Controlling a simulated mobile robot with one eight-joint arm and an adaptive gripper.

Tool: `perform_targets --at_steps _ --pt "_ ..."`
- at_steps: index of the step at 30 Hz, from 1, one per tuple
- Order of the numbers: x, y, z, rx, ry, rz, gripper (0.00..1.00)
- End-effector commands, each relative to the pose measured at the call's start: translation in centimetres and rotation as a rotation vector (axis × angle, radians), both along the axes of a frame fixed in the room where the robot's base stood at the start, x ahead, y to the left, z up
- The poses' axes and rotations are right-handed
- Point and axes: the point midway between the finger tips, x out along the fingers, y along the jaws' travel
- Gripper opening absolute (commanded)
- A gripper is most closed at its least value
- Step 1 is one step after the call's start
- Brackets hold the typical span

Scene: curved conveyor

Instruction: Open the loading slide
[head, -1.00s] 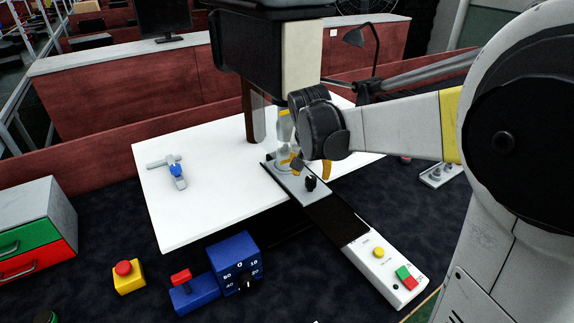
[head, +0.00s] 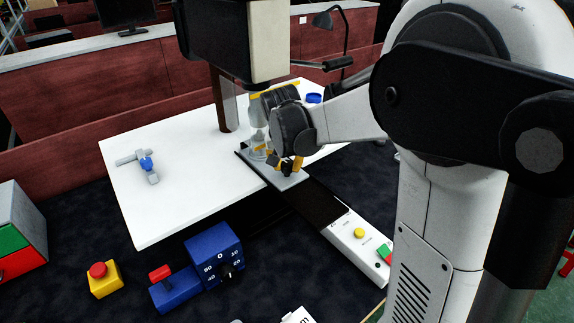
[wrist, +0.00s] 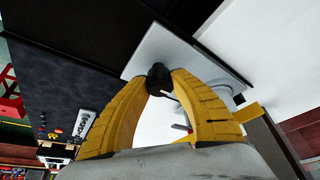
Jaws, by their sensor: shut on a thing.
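The loading slide is a light grey plate (head: 262,170) lying at the edge of the white table, at the end of a dark track (head: 318,203). A small black knob (wrist: 158,76) stands on the plate. In the wrist view the grey plate (wrist: 172,45) spreads behind the knob. My gripper (head: 291,165) is over the plate, with its yellow fingers on either side of the knob. In the wrist view my gripper (wrist: 160,86) is shut on the knob at its fingertips. In the head view the fingers partly hide the knob.
A white control panel (head: 352,238) with coloured buttons ends the track. A blue dial box (head: 214,252) and a yellow box with a red button (head: 103,279) stand in front of the white table (head: 200,185). A dark machine head (head: 215,45) hangs close above my gripper.

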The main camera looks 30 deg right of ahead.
Motion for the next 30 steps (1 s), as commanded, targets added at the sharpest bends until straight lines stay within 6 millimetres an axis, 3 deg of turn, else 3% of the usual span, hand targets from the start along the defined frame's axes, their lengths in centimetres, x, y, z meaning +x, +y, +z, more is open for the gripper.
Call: perform_targets --at_steps 7,11,17,30 --pt "-0.4 -0.1 -0.1 0.000 0.001 0.000 0.00" --pt "-1.6 -0.3 0.0 0.001 0.002 -0.001 0.00" --pt "-5.4 -1.0 0.1 0.001 0.002 -0.004 0.00" --pt "-16.0 -3.1 0.1 0.001 0.002 -0.004 0.00"
